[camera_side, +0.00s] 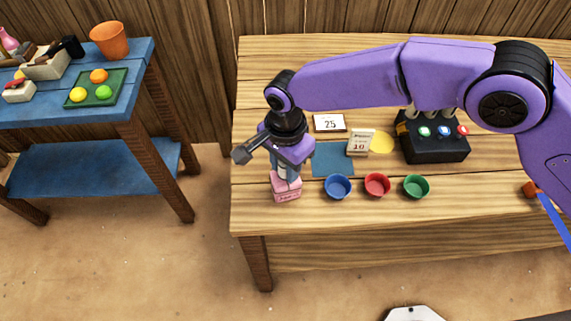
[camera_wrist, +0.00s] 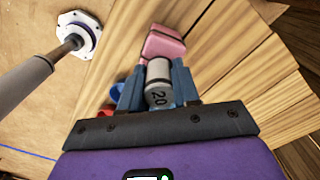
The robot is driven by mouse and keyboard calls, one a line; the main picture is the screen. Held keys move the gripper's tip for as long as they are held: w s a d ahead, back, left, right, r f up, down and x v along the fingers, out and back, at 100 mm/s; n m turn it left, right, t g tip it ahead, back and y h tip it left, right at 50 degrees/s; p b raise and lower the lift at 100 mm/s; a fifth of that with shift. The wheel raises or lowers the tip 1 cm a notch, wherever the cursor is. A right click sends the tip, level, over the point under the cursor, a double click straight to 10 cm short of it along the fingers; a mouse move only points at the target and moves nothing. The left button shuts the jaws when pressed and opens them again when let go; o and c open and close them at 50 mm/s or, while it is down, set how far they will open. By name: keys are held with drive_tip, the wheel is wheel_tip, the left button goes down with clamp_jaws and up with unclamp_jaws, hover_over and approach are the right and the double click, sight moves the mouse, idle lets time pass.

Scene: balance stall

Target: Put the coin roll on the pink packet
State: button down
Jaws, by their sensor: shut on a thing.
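The coin roll (camera_wrist: 158,83) is a pale cylinder with a dark band and "20" printed on it. My gripper (camera_wrist: 157,88) is shut on it, with a blue finger on either side. The pink packet (camera_wrist: 163,43) shows just beyond the roll's far end in the wrist view. In the side view the pink packet (camera_side: 287,189) sits near the table's front left corner, with my gripper (camera_side: 286,172) directly over it. The fingers hide most of the roll there. I cannot tell whether the roll touches the packet.
Blue (camera_side: 338,187), red (camera_side: 377,185) and green (camera_side: 416,187) bowls stand in a row right of the packet. A blue mat (camera_side: 331,160), a "25" card (camera_side: 329,123), a "10" block (camera_side: 361,143) and a black button box (camera_side: 437,149) lie behind.

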drive_tip(key=shift+f, duration=0.25)
drive_tip(key=shift+f, duration=0.15)
drive_tip(key=c, duration=0.8)
unclamp_jaws()
wheel_tip(320, 180, up, 12)
